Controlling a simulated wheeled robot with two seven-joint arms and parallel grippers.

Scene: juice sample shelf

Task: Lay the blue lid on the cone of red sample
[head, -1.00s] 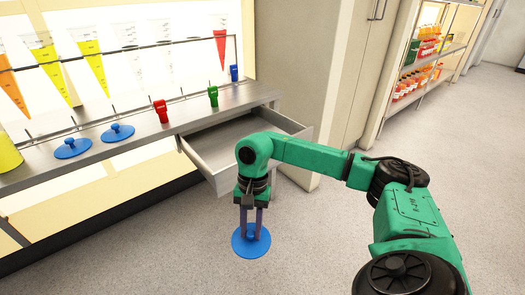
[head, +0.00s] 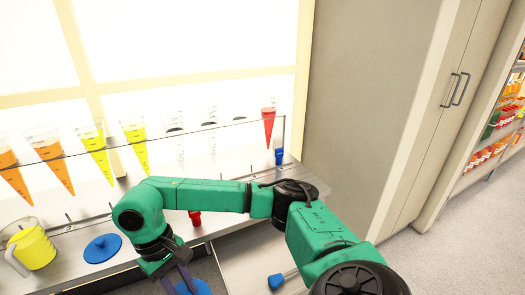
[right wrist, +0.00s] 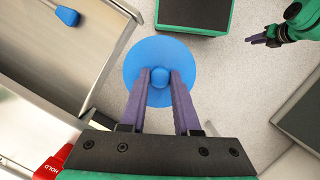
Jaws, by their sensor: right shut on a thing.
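The blue lid (right wrist: 135,75) is a flat round disc with a small knob. My right gripper (right wrist: 160,80) is shut on its knob and holds it above the floor beside the open drawer. In the head view the lid (head: 198,288) shows partly at the bottom edge, below my right gripper (head: 182,283). The cone of red sample (head: 269,125) hangs point down at the right end of the rack, uncovered, well above and to the right of the gripper. My left gripper (right wrist: 263,40) appears small at the upper right of the right wrist view; its opening is unclear.
A second blue lid (head: 102,248) lies on the shelf near a yellow jug (head: 32,248). Orange cones (head: 50,160) and yellow cones (head: 95,150) hang to the left. A blue piece (head: 275,281) lies in the open drawer (head: 245,262). A tall cabinet (head: 375,110) stands right.

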